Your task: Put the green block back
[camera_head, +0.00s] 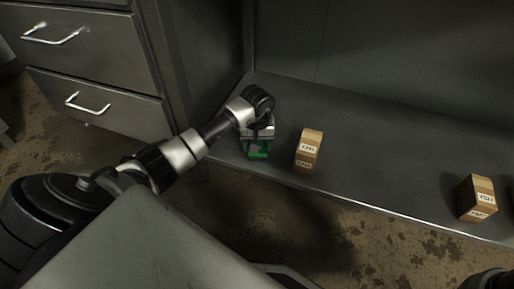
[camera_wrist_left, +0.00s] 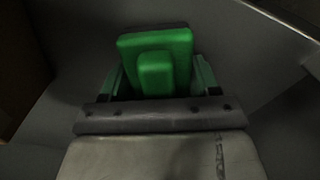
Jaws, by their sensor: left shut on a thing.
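The green block (camera_head: 257,150) is at the left end of a low grey metal shelf (camera_head: 370,165). In the head view my left gripper (camera_head: 258,138) is over it and hides most of it. In the left wrist view the green block (camera_wrist_left: 155,62) fills the space between the two fingers of my left gripper (camera_wrist_left: 160,85), which is shut on it. A smaller raised green part stands out on the block's near face. I cannot tell whether the block touches the shelf. My right gripper is not clearly in view.
A cardboard box (camera_head: 308,150) with white labels stands on the shelf just right of the gripper. Another labelled box (camera_head: 476,198) stands at the far right. A grey drawer cabinet (camera_head: 85,65) is at the left. The shelf between the boxes is clear.

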